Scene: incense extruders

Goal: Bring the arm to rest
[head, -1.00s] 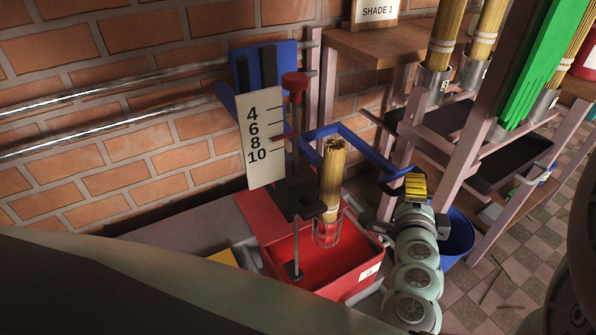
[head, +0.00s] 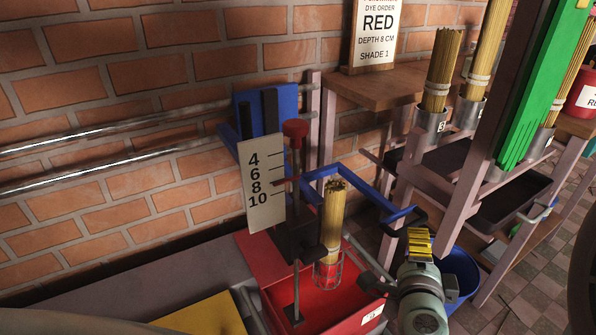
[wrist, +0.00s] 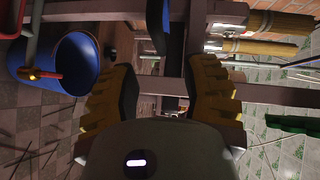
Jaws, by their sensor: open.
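My gripper (head: 419,243) has yellow fingers and is at the lower right of the head view, beside the black-ended blue swing frame (head: 375,196). In the wrist view my gripper (wrist: 168,88) has its fingers spread wide, with nothing held between them. A blue piece (wrist: 158,14) shows beyond the fingers at the top of that view; I cannot tell whether anything touches them. A bundle of incense sticks (head: 333,225) stands upright in a wire cage (head: 327,275) over the red tray (head: 345,310).
A depth scale (head: 262,185) stands beside the red-knobbed rod (head: 295,128). A blue bucket (head: 460,275) is right of my gripper; it also shows in the wrist view (wrist: 50,62).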

